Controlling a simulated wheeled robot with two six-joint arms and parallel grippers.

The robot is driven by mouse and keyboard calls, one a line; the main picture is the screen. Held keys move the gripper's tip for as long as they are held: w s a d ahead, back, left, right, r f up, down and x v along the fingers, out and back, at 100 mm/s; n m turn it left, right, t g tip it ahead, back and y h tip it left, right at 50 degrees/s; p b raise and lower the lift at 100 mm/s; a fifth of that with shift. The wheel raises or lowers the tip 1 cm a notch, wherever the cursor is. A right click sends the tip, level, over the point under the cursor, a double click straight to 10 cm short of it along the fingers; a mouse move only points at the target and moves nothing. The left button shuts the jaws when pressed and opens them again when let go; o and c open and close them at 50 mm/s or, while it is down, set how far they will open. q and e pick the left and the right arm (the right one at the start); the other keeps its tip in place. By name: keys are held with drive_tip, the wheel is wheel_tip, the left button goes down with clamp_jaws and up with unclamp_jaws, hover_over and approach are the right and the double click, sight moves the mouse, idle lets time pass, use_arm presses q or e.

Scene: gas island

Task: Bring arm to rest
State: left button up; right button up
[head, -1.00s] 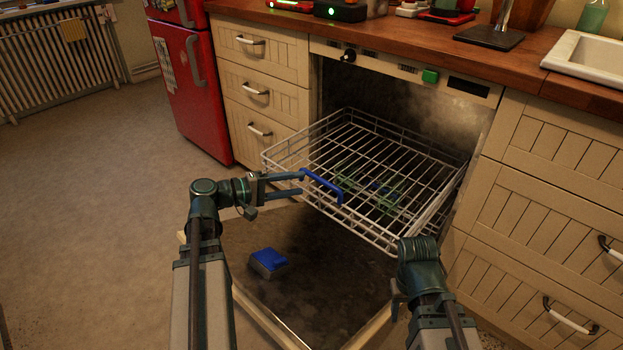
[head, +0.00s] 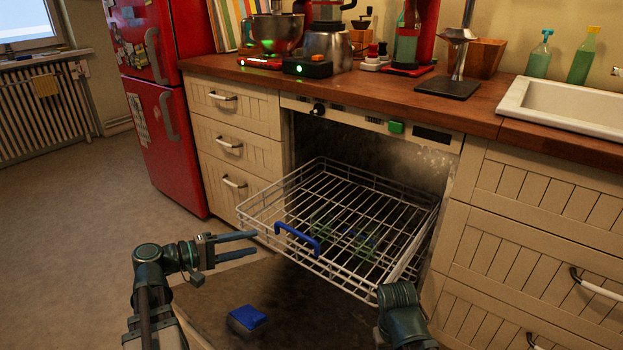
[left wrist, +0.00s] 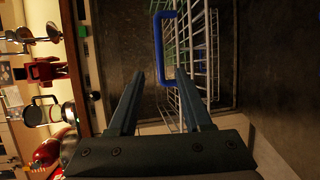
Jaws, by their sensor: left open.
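My left gripper (head: 255,242) reaches in from the left in the head view. Its two blue fingers are apart with nothing between them. The tips end just left of the blue handle (head: 298,237) on the front of the wire dishwasher rack (head: 243,213), with a gap. In the left wrist view the open fingers (left wrist: 160,78) point toward the blue handle (left wrist: 158,45), which shows beyond the tips. My right arm (head: 402,308) shows at the lower right; its gripper is out of the picture.
The rack is pulled out of the dishwasher over its open door (head: 190,298). A blue-topped block (head: 248,317) lies on the door. Drawers (head: 238,130) and a red fridge (head: 170,150) stand to the left. The floor (head: 65,235) at left is clear.

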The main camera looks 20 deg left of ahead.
use_arm(q)
drive_tip(key=s+d+f+m+g+y+p, duration=0.25)
drive_tip(key=d+f+m+g+y, duration=0.2)
drive_tip(key=d, duration=0.45)
drive_tip(key=s+d+f+m+g+y+p, duration=0.1)
drive_tip(key=s+d+f+m+g+y, duration=0.3)
drive_tip(key=d, duration=0.4)
drive_tip(key=s+d+f+m+g+y+p, duration=0.25)
drive_tip(key=s+d+f+m+y, duration=0.2)
drive_tip(key=d, duration=0.45)
wheel_tip(320, 180, up, 38)
drive_tip(key=p, duration=3.7)
drive_tip(key=shift+w+d+r+m+g, duration=0.2)
drive_tip(key=shift+m+g, duration=0.1)
drive_tip(key=shift+m, duration=0.1)
